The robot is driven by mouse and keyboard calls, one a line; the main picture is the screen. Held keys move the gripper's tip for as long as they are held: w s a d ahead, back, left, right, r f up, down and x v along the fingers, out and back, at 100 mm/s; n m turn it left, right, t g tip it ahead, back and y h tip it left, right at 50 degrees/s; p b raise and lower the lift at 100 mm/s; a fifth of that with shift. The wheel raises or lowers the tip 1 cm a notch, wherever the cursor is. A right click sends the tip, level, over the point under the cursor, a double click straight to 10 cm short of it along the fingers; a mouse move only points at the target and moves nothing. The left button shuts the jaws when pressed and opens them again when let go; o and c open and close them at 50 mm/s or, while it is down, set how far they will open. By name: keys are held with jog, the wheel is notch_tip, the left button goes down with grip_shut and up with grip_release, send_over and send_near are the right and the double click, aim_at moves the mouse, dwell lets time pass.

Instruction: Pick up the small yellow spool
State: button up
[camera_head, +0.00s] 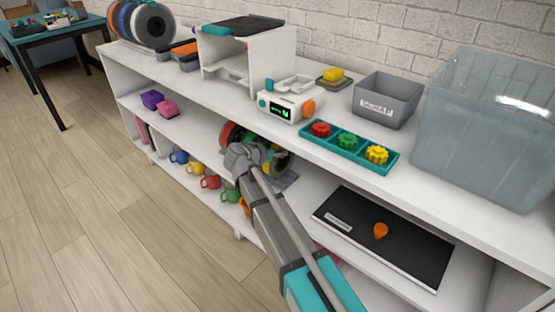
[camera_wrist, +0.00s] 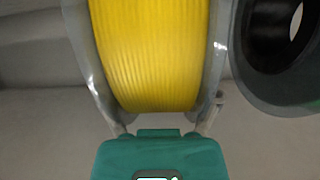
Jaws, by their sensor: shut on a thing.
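The yellow spool (camera_wrist: 150,55) fills the upper middle of the wrist view, with yellow filament between two clear grey flanges. My gripper (camera_wrist: 162,122) is shut on it, with a finger against each side. In the head view my gripper (camera_head: 245,158) reaches into the middle shelf, among spools. My gripper and arm hide most of the yellow spool there, so I cannot tell its outline from that view.
A dark spool (camera_wrist: 290,55) stands close to the right in the wrist view. A white shelf unit (camera_head: 205,107) surrounds the reach, its top board close above. Several colored mugs (camera_head: 210,181) stand below. A black tray (camera_head: 350,221) lies to the right.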

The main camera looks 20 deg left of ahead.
jog(key=shift+r, duration=0.2)
notch_tip(320, 180, up, 4)
jog(key=p, duration=0.4)
jog(key=shift+f, duration=0.25)
jog(key=s+a, duration=0.3)
jog(key=s, duration=0.5)
jog(key=s+a, duration=0.4)
jog(key=s, duration=0.4)
jog(key=shift+s+f, duration=0.2)
jog(key=shift+s, duration=0.1)
dwell(0.8)
